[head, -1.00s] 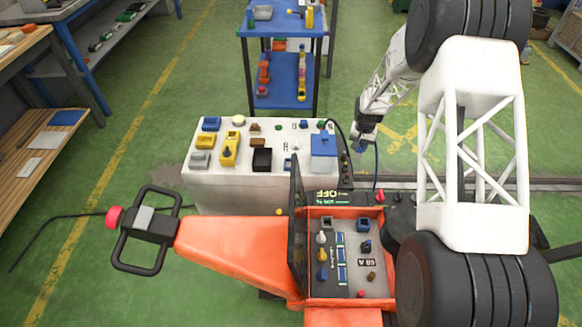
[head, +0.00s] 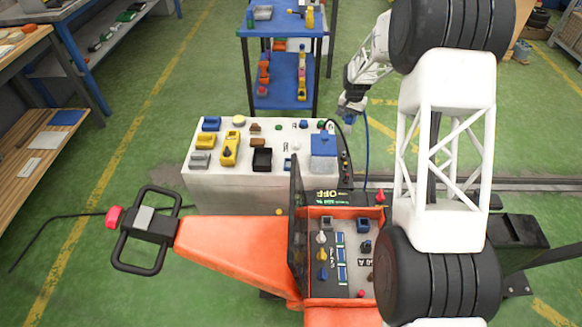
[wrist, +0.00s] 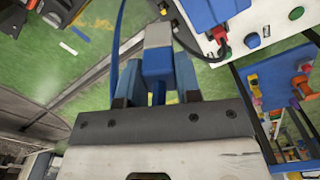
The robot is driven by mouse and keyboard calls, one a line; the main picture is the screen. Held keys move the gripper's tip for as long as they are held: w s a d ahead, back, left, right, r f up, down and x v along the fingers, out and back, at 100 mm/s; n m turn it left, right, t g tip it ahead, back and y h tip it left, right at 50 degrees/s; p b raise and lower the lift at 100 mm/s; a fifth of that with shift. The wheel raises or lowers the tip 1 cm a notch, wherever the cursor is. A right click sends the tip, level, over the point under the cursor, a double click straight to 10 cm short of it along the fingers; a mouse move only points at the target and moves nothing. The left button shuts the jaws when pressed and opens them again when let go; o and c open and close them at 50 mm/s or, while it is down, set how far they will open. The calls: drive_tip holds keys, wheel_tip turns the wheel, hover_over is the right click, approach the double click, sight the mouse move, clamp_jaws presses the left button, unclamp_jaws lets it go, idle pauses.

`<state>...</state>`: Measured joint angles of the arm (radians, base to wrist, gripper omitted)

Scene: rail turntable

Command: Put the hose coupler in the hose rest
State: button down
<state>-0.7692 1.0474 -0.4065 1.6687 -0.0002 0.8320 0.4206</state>
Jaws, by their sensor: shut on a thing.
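My gripper (wrist: 156,84) is shut on the hose coupler (wrist: 157,62), a blue block with a grey end pointing away from the fingers. A blue hose (wrist: 114,50) runs beside it; in the head view the hose (head: 376,145) hangs from near my gripper (head: 348,112). There the gripper is in the air, beyond and to the right of the white cabinet, and the coupler is too small to make out clearly. I cannot tell which fixture is the hose rest.
The white cabinet (head: 240,188) carries several coloured parts and a blue box (head: 324,146). An orange cart (head: 235,248) with a control panel stands in front. A blue shelf rack (head: 283,82) stands behind. Rails (head: 530,183) cross the floor at right.

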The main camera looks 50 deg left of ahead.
drive_tip(key=shift+s+a+f+n, duration=0.9)
drive_tip(key=shift+s+a, duration=1.5)
drive_tip(key=shift+a, duration=3.25)
drive_tip(key=s+a+f+n, duration=0.3)
drive_tip(key=s+a+f, duration=0.3)
drive_tip(key=s+f, duration=0.4)
drive_tip(key=shift+s+a+f, duration=0.15)
drive_tip(key=shift+f, duration=0.9)
drive_tip(key=shift+f, duration=2.9)
drive_tip(key=shift+f, duration=2.05)
drive_tip(key=shift+f, duration=0.2)
